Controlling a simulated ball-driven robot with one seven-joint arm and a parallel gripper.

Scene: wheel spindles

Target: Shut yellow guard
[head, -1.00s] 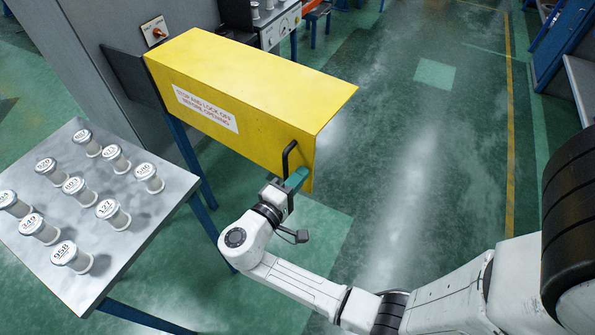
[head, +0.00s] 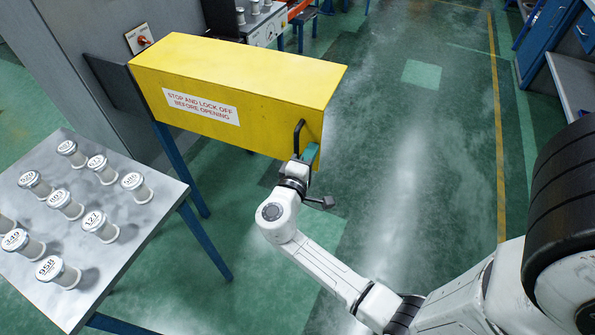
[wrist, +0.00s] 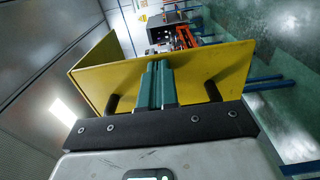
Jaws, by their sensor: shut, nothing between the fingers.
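The yellow guard (head: 230,85) is a long box-like cover with a stop-and-lock-off label, standing out from the grey cabinet in the head view. A black bar handle (head: 297,137) is at its right end. My gripper (head: 310,154) is shut and empty, its teal fingers by the handle at the guard's near right end. Black handle ends (wrist: 212,91) show on both sides of the fingers. Actual contact is hard to tell.
A steel table (head: 150,205) with several numbered white spindles (head: 100,226) stands at the left. A red-handled switch (head: 143,40) is on the grey cabinet (head: 70,45). The green floor (head: 400,150) right of the guard is clear.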

